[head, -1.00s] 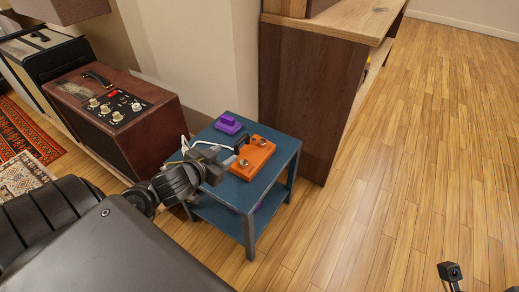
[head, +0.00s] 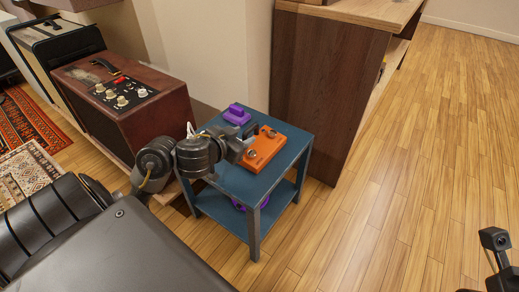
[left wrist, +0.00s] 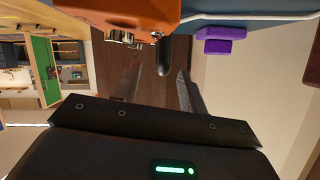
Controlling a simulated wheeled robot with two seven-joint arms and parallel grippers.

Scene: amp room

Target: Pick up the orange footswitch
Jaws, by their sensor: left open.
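The orange footswitch (head: 266,146) lies on top of a small blue table (head: 240,186), with metal knobs or switches on its upper face. My left gripper (head: 247,143) is at its left side in the head view and hides part of that side. In the left wrist view the footswitch (left wrist: 150,12) shows at the top edge, just beyond the fingertips. The left jaws (left wrist: 158,80) are open, and nothing is clearly held between them. A dark rounded piece shows near the tips. A dark part of my right arm (head: 496,242) shows at the lower right; its jaws cannot be made out.
A purple pedal (head: 237,115) sits behind the footswitch on the same table. A white cable runs near them. A brown amplifier (head: 120,100) stands left of the table, and a dark wooden cabinet (head: 325,90) behind it. Open wooden floor (head: 420,170) lies to the right.

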